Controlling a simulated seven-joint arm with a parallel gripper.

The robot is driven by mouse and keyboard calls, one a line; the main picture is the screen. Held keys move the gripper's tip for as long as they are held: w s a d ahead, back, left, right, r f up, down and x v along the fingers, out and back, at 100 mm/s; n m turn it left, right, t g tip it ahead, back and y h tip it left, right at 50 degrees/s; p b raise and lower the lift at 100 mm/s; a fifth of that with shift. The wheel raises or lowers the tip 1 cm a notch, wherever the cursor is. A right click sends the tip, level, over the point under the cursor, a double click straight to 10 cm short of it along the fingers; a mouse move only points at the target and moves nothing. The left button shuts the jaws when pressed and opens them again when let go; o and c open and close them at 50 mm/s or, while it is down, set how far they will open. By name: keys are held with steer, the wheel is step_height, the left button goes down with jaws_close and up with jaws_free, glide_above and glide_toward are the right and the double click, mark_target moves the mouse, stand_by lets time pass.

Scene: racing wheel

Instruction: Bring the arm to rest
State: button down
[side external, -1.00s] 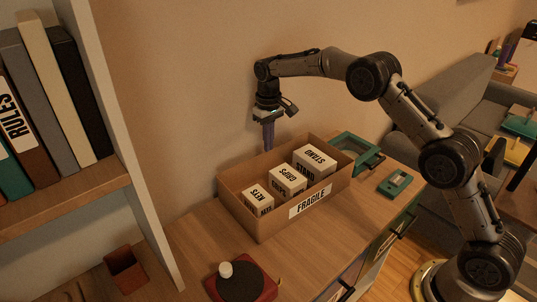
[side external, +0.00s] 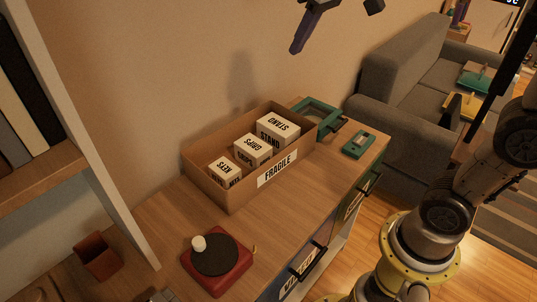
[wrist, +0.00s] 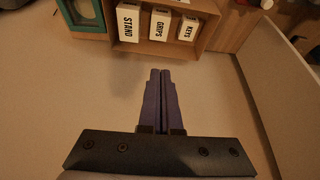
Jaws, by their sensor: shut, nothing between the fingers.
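My gripper (side external: 299,48) is at the top of the side external view, well above the cabinet and close to the wall, with its purple fingers pointing down. In the wrist view my gripper (wrist: 160,73) has its two fingers together, shut and empty. Most of the hand and upper arm is out of the side view. Below, a cardboard box (side external: 229,199) marked FRAGILE stands on the wooden cabinet (side external: 300,215). It holds a STAND box (side external: 277,129), a GRIPS box (side external: 253,149) and a KEYS box (side external: 225,171). They also show at the top of the wrist view.
A green frame-like object (side external: 318,117) and a small green device (side external: 359,145) lie right of the box. A red base with a black disc (side external: 217,261) sits in front. A reddish cup (side external: 97,256) and shelf (side external: 60,170) stand left. A grey sofa (side external: 400,75) is behind.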

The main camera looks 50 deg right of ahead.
steer(key=s+f+t, duration=0.1)
steer(key=s+f, duration=0.2)
steer(key=s, duration=0.9)
steer(key=s+f, duration=0.7)
steer(key=f, duration=0.2)
steer(key=shift+f, duration=0.15)
